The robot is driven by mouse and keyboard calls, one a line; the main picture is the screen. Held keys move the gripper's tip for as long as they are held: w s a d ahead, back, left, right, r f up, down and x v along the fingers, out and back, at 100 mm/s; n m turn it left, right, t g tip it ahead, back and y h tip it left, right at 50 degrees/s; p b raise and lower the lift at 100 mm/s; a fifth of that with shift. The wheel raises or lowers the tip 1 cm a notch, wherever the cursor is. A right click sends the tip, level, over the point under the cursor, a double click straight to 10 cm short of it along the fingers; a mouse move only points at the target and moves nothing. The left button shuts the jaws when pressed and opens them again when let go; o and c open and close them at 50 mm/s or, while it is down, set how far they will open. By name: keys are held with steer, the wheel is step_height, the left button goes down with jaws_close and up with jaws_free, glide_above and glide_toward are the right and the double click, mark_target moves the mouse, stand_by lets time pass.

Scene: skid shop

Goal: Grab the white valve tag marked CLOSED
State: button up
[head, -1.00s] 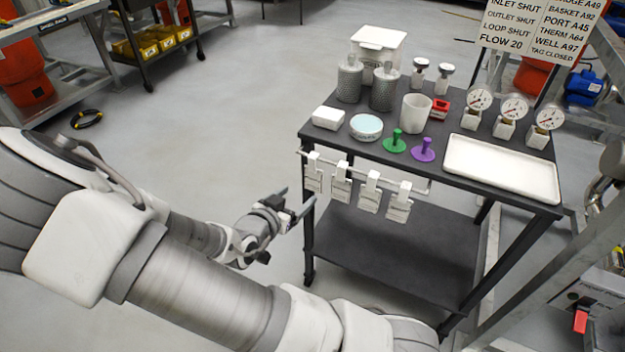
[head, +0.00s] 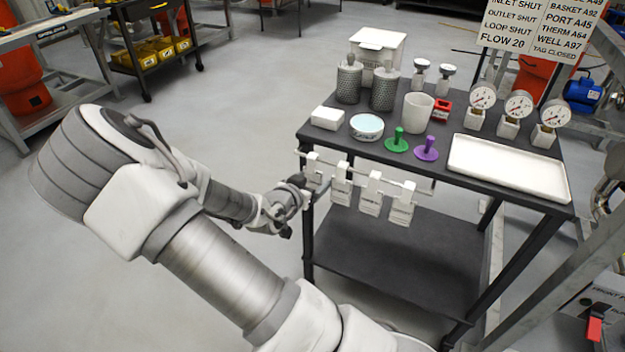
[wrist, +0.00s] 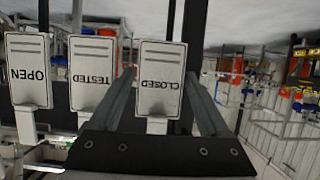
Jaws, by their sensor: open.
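The white tag marked CLOSED (wrist: 160,85) hangs upside down in the wrist view, with tags marked TESTED (wrist: 92,75) and OPEN (wrist: 27,72) to its left. My gripper (wrist: 165,85) is open, with one finger on each side of the CLOSED tag in that picture. I cannot tell whether the fingers touch it or how deep it sits between them. In the head view my gripper (head: 304,192) is at the left end of the tag rail, by the leftmost hanging tag (head: 313,174). The lettering is too small to read there.
The tags hang from a rail (head: 420,188) on the front of a dark cart (head: 480,205). Its top holds a white tray (head: 510,168), a green peg (head: 397,141), a purple peg (head: 427,149), gauges and canisters. Open floor (head: 230,110) lies left of the cart.

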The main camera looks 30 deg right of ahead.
steer(key=c, duration=1.1)
steer(key=shift+r, duration=0.25)
